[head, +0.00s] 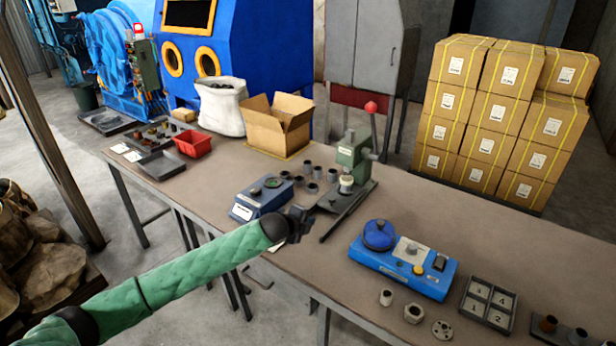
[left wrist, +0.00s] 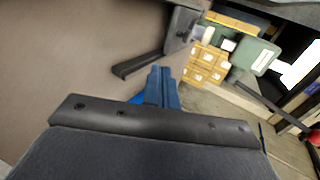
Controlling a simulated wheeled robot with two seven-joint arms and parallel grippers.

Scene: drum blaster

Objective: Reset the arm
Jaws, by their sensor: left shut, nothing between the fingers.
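My left arm, in a green sleeve, reaches in from the lower left of the head view. My left gripper (head: 297,222) is above the front part of the workbench (head: 240,290), just right of the blue scale-like device (head: 262,197) and left of the green press (head: 352,160). In the left wrist view the blue fingers of the gripper (left wrist: 162,85) are together and nothing shows between them. The press's dark base bar shows beyond the fingertips. My right gripper is in neither view.
A blue box with a domed knob (head: 378,235) stands to the right, with small metal parts and a numbered tray (head: 488,303) near it. An open cardboard box (head: 275,125), a white sack (head: 221,105) and a red bin (head: 193,143) stand further back. Stacked cartons (head: 490,115) are behind the bench.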

